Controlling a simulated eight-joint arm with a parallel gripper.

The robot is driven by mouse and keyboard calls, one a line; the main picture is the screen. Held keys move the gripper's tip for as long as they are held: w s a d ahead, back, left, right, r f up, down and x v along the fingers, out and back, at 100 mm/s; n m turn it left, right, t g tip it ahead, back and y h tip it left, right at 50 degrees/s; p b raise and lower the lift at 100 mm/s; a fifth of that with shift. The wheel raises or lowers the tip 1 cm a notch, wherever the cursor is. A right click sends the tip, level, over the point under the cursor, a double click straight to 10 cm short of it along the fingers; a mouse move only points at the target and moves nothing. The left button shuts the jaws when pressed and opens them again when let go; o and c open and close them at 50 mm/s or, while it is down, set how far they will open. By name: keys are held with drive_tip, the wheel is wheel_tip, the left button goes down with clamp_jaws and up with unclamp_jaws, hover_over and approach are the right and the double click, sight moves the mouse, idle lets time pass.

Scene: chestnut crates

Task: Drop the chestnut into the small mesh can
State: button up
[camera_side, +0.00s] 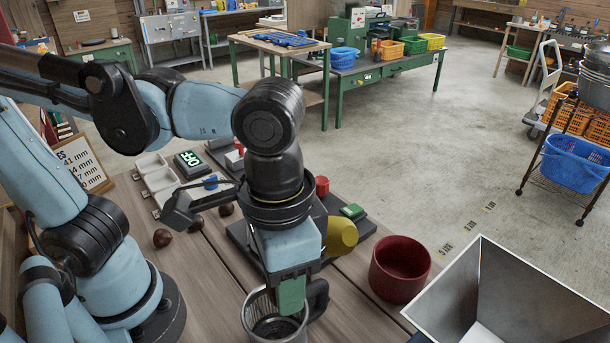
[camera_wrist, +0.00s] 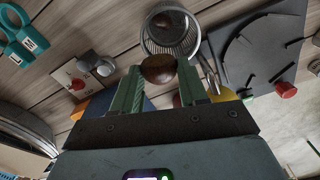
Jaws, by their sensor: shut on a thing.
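My gripper (camera_wrist: 159,80) has green fingers closed on a brown chestnut (camera_wrist: 160,68), seen between the fingertips in the wrist view. The small mesh can (camera_wrist: 183,45) is a grey metal mesh cup, and the chestnut overlaps its near part in that view. In the side view my gripper (camera_side: 291,297) points down at the can's mouth, and the mesh can (camera_side: 263,328) stands at the bottom edge of the picture. A finger covers part of the can there. The held chestnut is hidden in the side view, so its exact height over the rim cannot be told.
Loose chestnuts (camera_side: 162,238) lie on the wooden table to the left. A red bowl (camera_side: 400,268) and a big metal hopper (camera_side: 520,290) are to the right. A yellow cup (camera_side: 341,235) stands behind my gripper, near a dark board with a red knob (camera_side: 322,186).

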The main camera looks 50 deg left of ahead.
drive_tip(key=shift+f, duration=2.8)
drive_tip(key=o, duration=1.1)
drive_tip(key=shift+r, duration=6.05)
drive_tip(key=w+a+f+n+t, duration=0.1)
drive_tip(key=w+a+f+t, duration=0.1)
drive_tip(key=w+a, duration=0.2)
drive_tip(key=w+a+f+n+t, duration=0.1)
drive_tip(key=w+a+f+t, duration=0.1)
drive_tip(key=a, duration=0.6)
drive_tip(key=w+a+f+n+t, duration=0.1)
drive_tip(key=w+a+f+t, duration=0.2)
drive_tip(key=w+a, duration=0.3)
drive_tip(key=shift+a+f, duration=0.3)
drive_tip(key=shift+f, duration=0.45)
